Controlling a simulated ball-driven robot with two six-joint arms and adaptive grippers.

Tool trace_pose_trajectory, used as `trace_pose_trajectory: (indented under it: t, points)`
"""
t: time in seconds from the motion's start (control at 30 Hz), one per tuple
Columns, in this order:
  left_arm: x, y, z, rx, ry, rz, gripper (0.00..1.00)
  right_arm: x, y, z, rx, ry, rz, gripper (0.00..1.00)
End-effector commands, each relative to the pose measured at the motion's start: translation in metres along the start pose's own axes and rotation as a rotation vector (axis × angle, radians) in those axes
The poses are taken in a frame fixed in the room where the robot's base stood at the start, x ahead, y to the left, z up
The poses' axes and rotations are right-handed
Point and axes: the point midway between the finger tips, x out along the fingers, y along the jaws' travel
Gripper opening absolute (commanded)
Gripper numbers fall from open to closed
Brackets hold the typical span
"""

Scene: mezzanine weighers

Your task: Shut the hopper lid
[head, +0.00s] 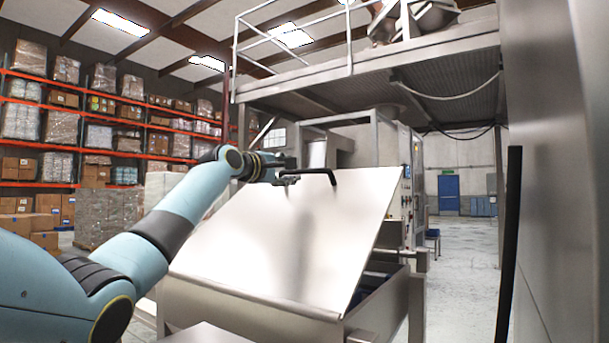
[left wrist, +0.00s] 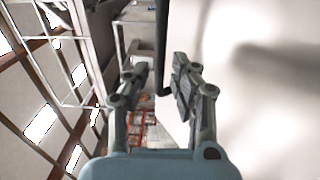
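The hopper lid (head: 290,240) is a broad, pale steel plate, raised and tilted over the open hopper (head: 385,310). A black bar handle (head: 322,173) is fixed near its upper edge; the handle also shows in the left wrist view (left wrist: 161,45). My left gripper (head: 290,179) is at the left end of the handle. In the left wrist view my left gripper (left wrist: 160,82) has its two fingers apart, with the handle showing in the gap between them. I cannot tell whether either finger touches the handle. My right gripper is not in view.
A steel panel (head: 555,170) with a black upright bar (head: 510,240) stands close on the right. A railed mezzanine (head: 370,65) is overhead. Pallet racks (head: 100,120) stand far left. Clear floor (head: 465,260) runs back between the hopper and the panel.

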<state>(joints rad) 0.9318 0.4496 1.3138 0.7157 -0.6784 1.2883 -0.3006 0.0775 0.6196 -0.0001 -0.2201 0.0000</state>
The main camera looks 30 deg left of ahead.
Motion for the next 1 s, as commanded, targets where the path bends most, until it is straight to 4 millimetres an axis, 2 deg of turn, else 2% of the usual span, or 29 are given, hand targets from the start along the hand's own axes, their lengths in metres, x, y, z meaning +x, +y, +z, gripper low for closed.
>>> trace_pose_trajectory:
  t: [0.2,0.4,0.6,0.9,1.0]
  points:
    - [0.041,0.001,0.0,-0.003,0.0,0.0,0.25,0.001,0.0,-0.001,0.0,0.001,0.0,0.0]
    - [0.063,0.0,0.0,0.0,0.0,-0.001,0.25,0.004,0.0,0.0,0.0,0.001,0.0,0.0]
    - [0.073,-0.001,0.0,0.002,0.0,-0.002,0.25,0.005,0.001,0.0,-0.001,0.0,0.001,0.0]
    - [0.074,0.0,0.0,0.003,0.0,-0.001,0.25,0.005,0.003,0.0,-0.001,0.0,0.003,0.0]
    - [0.074,0.0,0.0,0.003,0.0,-0.001,0.12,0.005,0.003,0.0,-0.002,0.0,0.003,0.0]
